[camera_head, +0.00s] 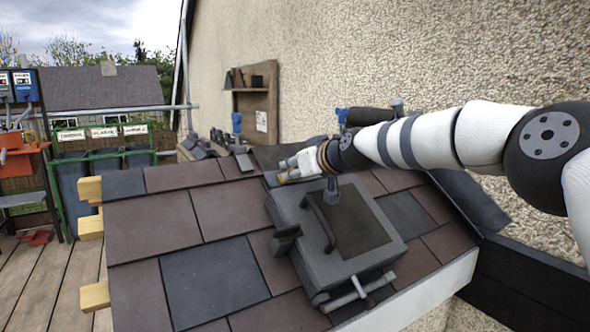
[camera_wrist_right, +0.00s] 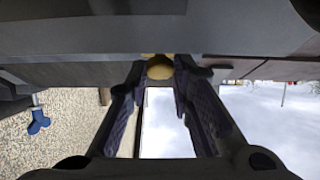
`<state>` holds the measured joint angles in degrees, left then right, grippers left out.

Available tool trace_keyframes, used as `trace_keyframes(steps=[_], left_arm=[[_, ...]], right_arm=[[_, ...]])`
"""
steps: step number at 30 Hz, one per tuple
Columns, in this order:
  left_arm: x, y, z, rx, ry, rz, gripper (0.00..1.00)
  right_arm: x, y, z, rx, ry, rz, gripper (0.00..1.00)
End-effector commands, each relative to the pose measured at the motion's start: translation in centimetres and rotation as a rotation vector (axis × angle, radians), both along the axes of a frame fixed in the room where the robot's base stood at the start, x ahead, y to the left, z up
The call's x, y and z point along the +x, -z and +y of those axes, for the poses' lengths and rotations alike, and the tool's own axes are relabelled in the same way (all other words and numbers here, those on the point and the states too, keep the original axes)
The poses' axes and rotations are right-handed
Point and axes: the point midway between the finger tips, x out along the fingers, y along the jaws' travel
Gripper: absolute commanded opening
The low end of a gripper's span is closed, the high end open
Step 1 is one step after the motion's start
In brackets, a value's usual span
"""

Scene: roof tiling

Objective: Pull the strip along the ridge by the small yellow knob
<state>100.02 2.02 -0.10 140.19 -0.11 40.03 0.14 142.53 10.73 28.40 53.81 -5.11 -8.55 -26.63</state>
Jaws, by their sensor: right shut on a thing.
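My right gripper (camera_head: 284,176) reaches in from the right to the top of the tiled roof, just behind the grey box. In the right wrist view the small yellow knob (camera_wrist_right: 160,70) sits between the far ends of my right fingers (camera_wrist_right: 160,85), which are shut on it. The head view does not show the knob clearly. A dark band (camera_wrist_right: 70,74) runs across behind the knob in the wrist view; I cannot tell how much of it is the strip. My left gripper is not in view.
The grey box (camera_head: 310,250) with a dark handle lies on the brown and slate-grey tiles (camera_head: 215,280), close below my right gripper. A rough wall (camera_head: 400,50) stands close behind. Yellow batten ends (camera_head: 92,225) stick out at the roof's left edge.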

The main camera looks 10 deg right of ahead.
Motion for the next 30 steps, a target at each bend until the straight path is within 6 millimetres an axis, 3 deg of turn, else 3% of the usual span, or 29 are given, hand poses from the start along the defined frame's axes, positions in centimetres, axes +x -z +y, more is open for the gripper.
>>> trace_keyframes(steps=[4, 5, 7, 19, 30], left_arm=[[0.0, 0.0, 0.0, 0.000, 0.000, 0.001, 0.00], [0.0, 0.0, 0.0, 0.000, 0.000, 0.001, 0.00], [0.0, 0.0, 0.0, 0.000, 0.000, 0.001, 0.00], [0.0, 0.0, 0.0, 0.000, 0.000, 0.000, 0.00], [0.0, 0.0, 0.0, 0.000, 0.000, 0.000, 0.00]], right_arm=[[0.0, 0.1, 0.0, 0.000, 0.000, 0.001, 0.00], [0.0, 0.1, 0.0, 0.000, 0.000, 0.001, 0.28], [0.0, 0.1, 0.0, 0.001, 0.000, 0.001, 0.42], [-0.7, -0.4, -0.3, -0.001, 0.001, 0.000, 0.42], [-8.3, -3.7, -3.0, 0.001, 0.001, -0.002, 0.42]])
